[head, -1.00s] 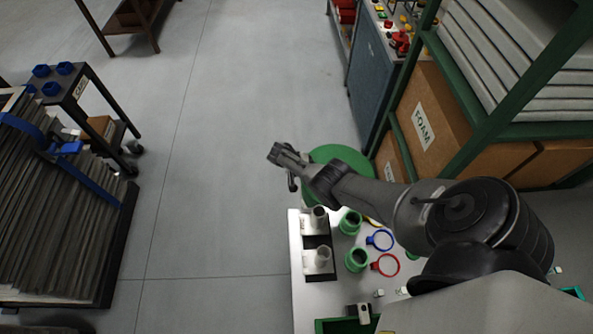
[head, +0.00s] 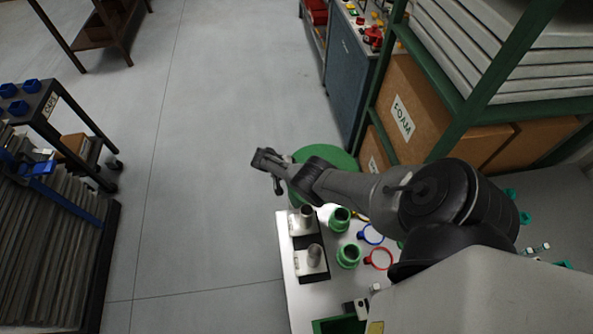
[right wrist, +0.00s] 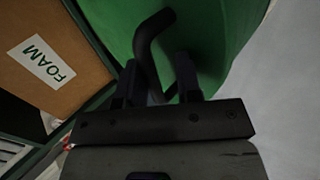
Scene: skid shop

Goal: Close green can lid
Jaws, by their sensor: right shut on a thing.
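The green can (head: 338,157) shows in the head view as a round green shape behind the front table, partly covered by my right arm. In the right wrist view its smooth green surface (right wrist: 215,30) fills the top middle. A dark bent handle bar (right wrist: 150,35) crosses in front of that green surface. My right gripper (head: 264,162) is at the left side of the can in the head view; in the right wrist view its fingers (right wrist: 160,80) are shut on the handle bar. I cannot tell how far the lid is open. My left gripper is out of view.
A white table (head: 296,283) with metal cylinders, green cups and coloured rings stands in front of the can. A green rack with a FOAM box (head: 425,115) is close on the right. A blue cabinet (head: 350,75) stands behind.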

